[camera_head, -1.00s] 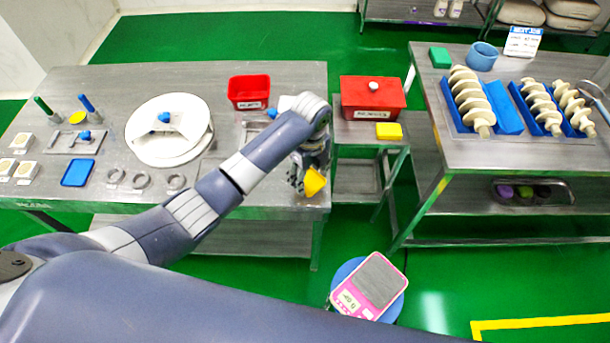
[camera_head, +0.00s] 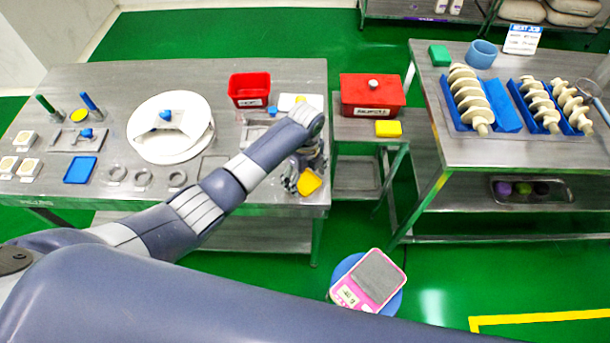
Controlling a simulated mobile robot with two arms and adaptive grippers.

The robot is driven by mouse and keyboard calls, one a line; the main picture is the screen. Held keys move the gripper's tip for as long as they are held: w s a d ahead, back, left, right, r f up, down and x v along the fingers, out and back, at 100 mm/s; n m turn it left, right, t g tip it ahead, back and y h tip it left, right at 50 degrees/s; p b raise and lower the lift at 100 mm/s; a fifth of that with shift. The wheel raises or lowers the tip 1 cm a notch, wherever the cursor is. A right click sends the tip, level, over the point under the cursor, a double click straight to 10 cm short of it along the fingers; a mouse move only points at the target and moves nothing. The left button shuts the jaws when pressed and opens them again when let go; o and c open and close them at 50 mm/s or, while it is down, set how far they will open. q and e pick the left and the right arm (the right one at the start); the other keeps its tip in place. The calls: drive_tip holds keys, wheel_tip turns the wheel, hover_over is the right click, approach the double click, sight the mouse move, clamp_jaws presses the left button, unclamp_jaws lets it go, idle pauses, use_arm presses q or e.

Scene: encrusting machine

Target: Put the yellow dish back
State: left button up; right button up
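The yellow dish (camera_head: 309,183) is a small squarish piece at the right front edge of the left table. My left gripper (camera_head: 304,176) comes down over it from above, with its fingers around the dish's back edge. The gripper looks shut on the dish, though my wrist hides part of the grip. The dish is tilted, with its broad face towards the camera. Whether it touches the tabletop is hard to tell. My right gripper is not in view.
On the left table (camera_head: 250,205), a blue square dish (camera_head: 80,170), several grey rings, a thin grey square outline (camera_head: 213,167), a white round unit (camera_head: 172,140) and a red bin (camera_head: 249,90) stand left of my gripper. A red box (camera_head: 372,95) and yellow block (camera_head: 388,128) sit right.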

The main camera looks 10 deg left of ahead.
sight(305, 183)
use_arm(q)
wheel_tip(305, 183, up, 12)
drive_tip(key=b, duration=0.1)
idle(0.6)
idle(0.4)
